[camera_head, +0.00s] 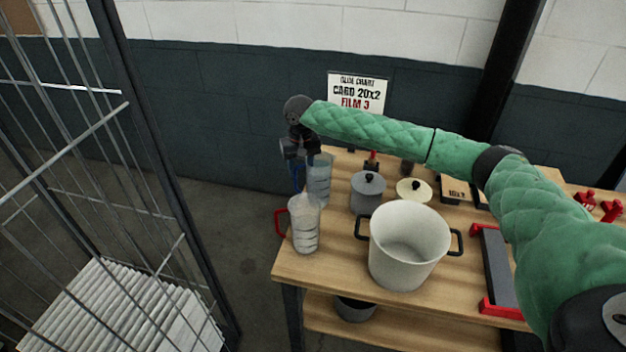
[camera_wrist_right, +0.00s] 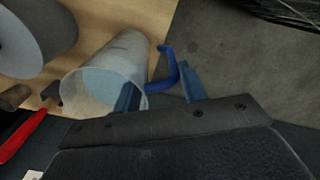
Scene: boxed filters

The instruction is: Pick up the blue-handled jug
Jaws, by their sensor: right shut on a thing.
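The blue-handled jug (camera_head: 320,182) is a clear measuring jug near the left back edge of the wooden table, behind a red-handled jug (camera_head: 304,225). My right gripper (camera_head: 297,158) comes down at the blue-handled jug's left side and is shut on its blue handle. In the right wrist view, the jug (camera_wrist_right: 108,75) shows its open rim, and the blue handle (camera_wrist_right: 166,72) lies between the two blue fingers of my right gripper (camera_wrist_right: 160,90). Whether the jug's base touches the table is hidden. My left gripper is not in view.
A large white pot (camera_head: 405,245) stands mid-table, with a grey lidded pot (camera_head: 368,193) and a cream lid (camera_head: 413,190) behind it. A red-ended tray (camera_head: 497,268) lies to the right. A metal cage (camera_head: 110,180) stands left, across open floor.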

